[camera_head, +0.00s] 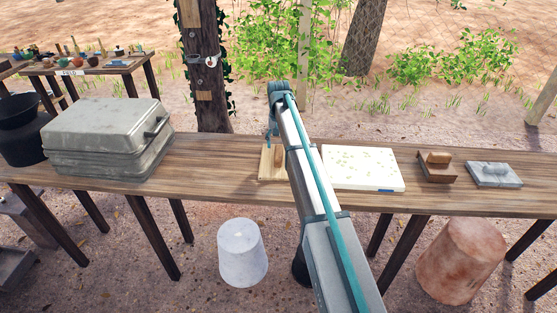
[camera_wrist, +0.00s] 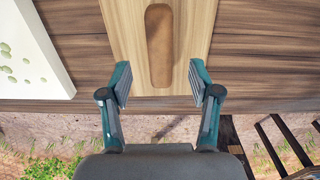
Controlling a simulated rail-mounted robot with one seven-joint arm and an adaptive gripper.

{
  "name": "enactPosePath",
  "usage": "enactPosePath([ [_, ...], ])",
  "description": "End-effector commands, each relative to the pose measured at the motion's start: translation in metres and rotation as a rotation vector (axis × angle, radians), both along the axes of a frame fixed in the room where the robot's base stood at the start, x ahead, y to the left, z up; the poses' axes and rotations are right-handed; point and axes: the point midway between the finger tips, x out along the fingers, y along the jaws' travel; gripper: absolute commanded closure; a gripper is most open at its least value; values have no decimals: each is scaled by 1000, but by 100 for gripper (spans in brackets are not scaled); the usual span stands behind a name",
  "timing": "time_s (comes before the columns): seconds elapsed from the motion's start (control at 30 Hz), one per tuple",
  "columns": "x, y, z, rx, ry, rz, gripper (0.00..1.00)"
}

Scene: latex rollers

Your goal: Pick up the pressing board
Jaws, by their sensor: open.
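A light wooden board with a long, rounded brown handle on top, which looks like the pressing board (camera_head: 266,174), lies on the long table just left of my arm. It also fills the top middle of the wrist view (camera_wrist: 124,30), its handle (camera_wrist: 160,45) running up the picture. My gripper (camera_wrist: 160,82) is open and empty. Its fingertips show on either side of the handle's near end, over the board's near part. In the head view my gripper (camera_head: 272,136) is above the board, and my arm hides part of it. The height gap is hard to tell.
The long wooden table (camera_head: 222,150) carries a white speckled slab (camera_head: 365,180) right of the board, then a brown block piece (camera_head: 437,174) and a grey one (camera_head: 494,181). A large metal case (camera_head: 105,130) stands left. A post (camera_head: 207,70) rises behind the table.

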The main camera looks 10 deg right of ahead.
Motion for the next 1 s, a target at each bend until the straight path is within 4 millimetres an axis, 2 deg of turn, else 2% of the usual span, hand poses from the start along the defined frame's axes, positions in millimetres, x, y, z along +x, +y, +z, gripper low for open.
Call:
enactPosePath([
  [0.27, 1, 0, -15, 0, 1, 0, 38],
  [0.6, 3, 0, -54, 0, 1, 0, 38],
  [0.83, 3, -1, -57, 0, 0, 0, 38],
  [0.87, 3, -1, -57, 0, 0, 0, 39],
  [1.0, 3, -1, -57, 0, 0, 0, 62],
])
